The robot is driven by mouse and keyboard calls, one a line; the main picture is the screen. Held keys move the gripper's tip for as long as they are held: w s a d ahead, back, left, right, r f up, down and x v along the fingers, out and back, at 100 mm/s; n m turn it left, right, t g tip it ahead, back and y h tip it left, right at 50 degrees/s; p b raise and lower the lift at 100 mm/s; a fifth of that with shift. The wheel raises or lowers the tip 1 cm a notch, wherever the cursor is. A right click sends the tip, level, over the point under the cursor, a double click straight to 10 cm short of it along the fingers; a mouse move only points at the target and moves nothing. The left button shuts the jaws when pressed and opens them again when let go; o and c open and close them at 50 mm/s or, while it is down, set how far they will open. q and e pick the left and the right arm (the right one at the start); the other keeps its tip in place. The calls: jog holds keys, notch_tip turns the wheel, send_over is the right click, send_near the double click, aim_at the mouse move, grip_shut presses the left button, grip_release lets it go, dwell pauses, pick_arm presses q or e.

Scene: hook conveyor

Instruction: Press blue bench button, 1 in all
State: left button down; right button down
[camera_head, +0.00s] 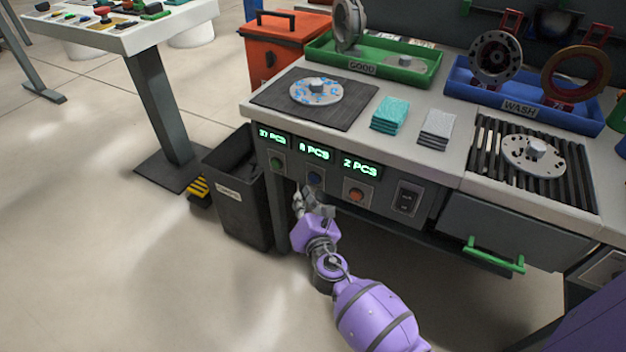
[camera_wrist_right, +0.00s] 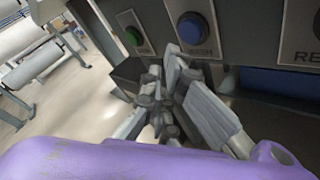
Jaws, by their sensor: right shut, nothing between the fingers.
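The blue button (camera_head: 315,179) sits on the front panel of the bench, under the middle green display, with a green button (camera_head: 277,162) to its left and an orange-red button (camera_head: 356,195) to its right. In the right wrist view the blue button (camera_wrist_right: 193,28) is at the top, above the fingers. My right gripper (camera_head: 300,192) is shut and empty, just below and left of the blue button; the wrist view also shows its fingers (camera_wrist_right: 168,75) close under it. No contact with the button is visible. My left gripper is not in view.
A dark bin (camera_head: 238,205) stands left of my right gripper. A black switch (camera_head: 406,198) is farther right on the panel, and a drawer with a green handle (camera_head: 495,254) lies beyond it. The floor in front is clear.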

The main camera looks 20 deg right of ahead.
jog(key=s+a, duration=0.2)
jog(key=a, duration=0.1)
jog(key=shift+s, duration=0.15)
dwell(0.7)
